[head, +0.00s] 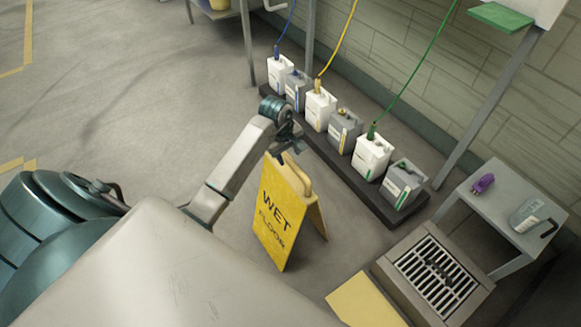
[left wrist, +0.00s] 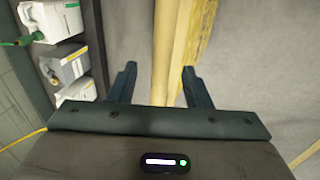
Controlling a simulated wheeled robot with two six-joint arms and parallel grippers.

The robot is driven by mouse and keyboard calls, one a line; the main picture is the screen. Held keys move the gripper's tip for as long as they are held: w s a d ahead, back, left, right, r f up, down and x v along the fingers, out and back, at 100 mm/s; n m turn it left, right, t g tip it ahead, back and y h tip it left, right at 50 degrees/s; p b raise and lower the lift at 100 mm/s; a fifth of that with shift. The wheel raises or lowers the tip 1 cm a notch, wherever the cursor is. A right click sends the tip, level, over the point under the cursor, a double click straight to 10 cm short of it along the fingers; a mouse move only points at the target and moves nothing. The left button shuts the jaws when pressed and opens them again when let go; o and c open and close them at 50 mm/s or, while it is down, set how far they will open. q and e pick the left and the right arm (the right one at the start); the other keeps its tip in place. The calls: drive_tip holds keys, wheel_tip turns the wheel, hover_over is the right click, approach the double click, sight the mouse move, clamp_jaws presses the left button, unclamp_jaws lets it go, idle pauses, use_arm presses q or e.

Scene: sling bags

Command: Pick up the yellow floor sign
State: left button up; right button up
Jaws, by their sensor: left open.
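The yellow floor sign (head: 272,219) stands upright and spread as an A-frame on the floor, with "WET FLOOR" on its front and a handle at its top. My left gripper (head: 287,153) is open just above the sign's top. In the left wrist view, the open fingers of my left gripper (left wrist: 159,70) lie on either side of the sign's pale yellow top edge (left wrist: 165,75). I cannot tell whether either finger touches it. The sign's yellow face (left wrist: 193,35) shows beyond the right finger. My right gripper is not in view.
Several white and grey jugs (head: 345,130) stand on a dark low platform (head: 378,199) along the wall, right of the sign. A floor grate (head: 436,275) and a small grey table (head: 507,203) are at the lower right. The floor to the left is open.

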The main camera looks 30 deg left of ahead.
sight(290, 160)
use_arm(q)
drive_tip(key=f, duration=0.4)
drive_tip(key=shift+w+d+f, duration=0.2)
drive_tip(key=shift+w+d, duration=0.05)
drive_tip(key=shift+d, duration=0.05)
clamp_jaws()
drive_tip(key=shift+r, duration=0.15)
idle(1.0)
